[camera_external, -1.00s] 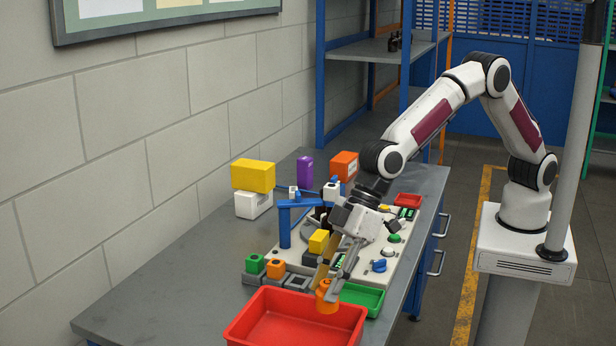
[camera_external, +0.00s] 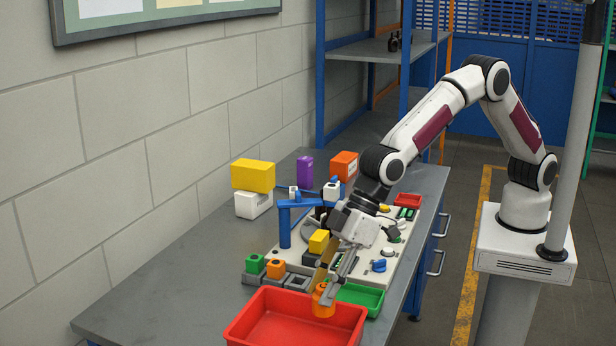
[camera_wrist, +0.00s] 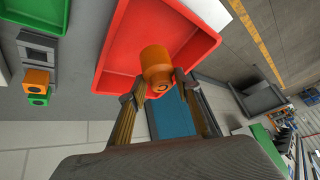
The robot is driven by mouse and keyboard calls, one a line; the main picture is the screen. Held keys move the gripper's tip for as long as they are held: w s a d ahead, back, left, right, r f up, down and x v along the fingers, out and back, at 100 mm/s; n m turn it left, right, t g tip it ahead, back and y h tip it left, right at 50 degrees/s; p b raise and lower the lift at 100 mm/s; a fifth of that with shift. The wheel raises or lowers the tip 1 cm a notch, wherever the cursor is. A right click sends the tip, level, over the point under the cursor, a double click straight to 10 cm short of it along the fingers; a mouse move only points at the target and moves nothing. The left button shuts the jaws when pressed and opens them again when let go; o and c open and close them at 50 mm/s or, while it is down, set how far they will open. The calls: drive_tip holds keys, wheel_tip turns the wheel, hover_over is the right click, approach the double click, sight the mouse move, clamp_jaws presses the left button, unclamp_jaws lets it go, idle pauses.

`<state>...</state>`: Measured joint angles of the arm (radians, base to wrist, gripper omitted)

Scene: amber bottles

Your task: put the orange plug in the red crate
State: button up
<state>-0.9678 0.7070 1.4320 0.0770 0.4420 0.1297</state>
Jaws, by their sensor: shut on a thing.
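The orange plug (camera_external: 323,300) is a short round piece held between the fingertips of my gripper (camera_external: 328,287). In the wrist view the plug (camera_wrist: 156,66) sits between the two fingers of my gripper (camera_wrist: 158,86), with the red crate (camera_wrist: 197,47) behind it. The red crate (camera_external: 247,318) stands at the front of the bench, its inside empty where it shows. In the external view the plug appears over the crate's back right part. How high it hangs above the floor is hard to tell.
A green tray (camera_external: 362,297) adjoins the crate at the back right. Behind the crate are an orange block (camera_external: 276,268), a green block (camera_external: 255,264) and a fixture board (camera_external: 400,262) with a yellow block (camera_external: 319,241). The bench left of the crate is clear.

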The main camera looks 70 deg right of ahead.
sight(323, 308)
drive_tip(key=shift+f, duration=2.6)
drive_tip(key=shift+f, duration=0.1)
drive_tip(key=shift+f, duration=1.8)
drive_tip(key=o, duration=1.1)
drive_tip(key=shift+f, duration=0.1)
drive_tip(key=shift+o, duration=0.2)
drive_tip(key=shift+r, duration=0.2)
drive_tip(key=shift+s+d+r, duration=0.15)
drive_tip(key=shift+d+r, duration=0.1)
drive_tip(key=shift+r, duration=0.2)
drive_tip(key=v, duration=1)
drive_tip(key=shift+s+d+r, duration=0.15)
drive_tip(key=shift+d+r, duration=0.1)
drive_tip(key=shift+r, duration=0.05)
